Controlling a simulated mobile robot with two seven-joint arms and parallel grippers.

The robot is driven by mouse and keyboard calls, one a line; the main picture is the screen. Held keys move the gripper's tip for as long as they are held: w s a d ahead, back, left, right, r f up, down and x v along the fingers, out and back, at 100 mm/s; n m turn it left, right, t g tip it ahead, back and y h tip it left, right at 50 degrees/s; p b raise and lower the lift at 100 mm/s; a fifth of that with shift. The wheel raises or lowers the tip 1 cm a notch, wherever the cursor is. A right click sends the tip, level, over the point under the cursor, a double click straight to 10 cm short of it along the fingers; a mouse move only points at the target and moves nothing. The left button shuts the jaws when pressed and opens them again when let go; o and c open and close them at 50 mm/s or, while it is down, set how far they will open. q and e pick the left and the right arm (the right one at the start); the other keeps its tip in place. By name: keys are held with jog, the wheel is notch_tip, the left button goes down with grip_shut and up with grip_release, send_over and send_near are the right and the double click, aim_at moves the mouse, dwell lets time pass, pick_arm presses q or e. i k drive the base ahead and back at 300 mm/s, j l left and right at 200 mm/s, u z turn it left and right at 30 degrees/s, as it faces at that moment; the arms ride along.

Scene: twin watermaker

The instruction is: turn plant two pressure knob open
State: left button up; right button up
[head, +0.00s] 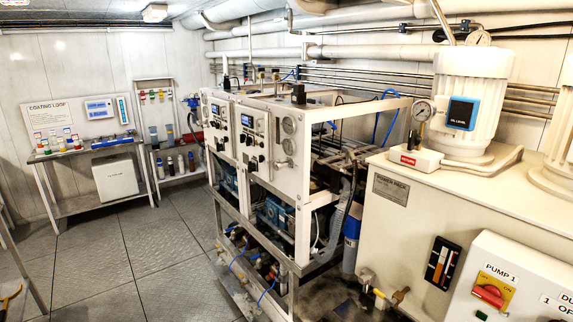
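Two white watermaker panels stand side by side on a metal frame in the middle of the head view. The nearer panel (270,150) has a small display (247,121), round gauges (288,125) and several dark knobs (252,163). The farther panel (219,125) has a similar display and dark controls. Plant labels are too small to read, so I cannot tell which panel is plant two, which knob is its pressure knob, or how it is turned. Neither of my grippers is in view.
A beige power pack (395,235) with a white motor (472,100) and a pump switch box (515,285) fills the right side. A coating loop bench (75,152) stands at the back left. The tiled floor (150,245) left of the panels is clear.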

aim_at(278, 166)
jog(key=z, duration=0.55)
jog(key=i+j+z, duration=0.1)
jog(key=j+z, duration=0.25)
jog(key=i+j+z, duration=0.15)
jog(key=z, duration=0.25)
jog(key=j+z, duration=0.85)
jog(key=j, duration=1.25)
jog(key=k+j+z, duration=0.15)
jog(key=j, duration=1.3)
jog(key=k+z, duration=0.05)
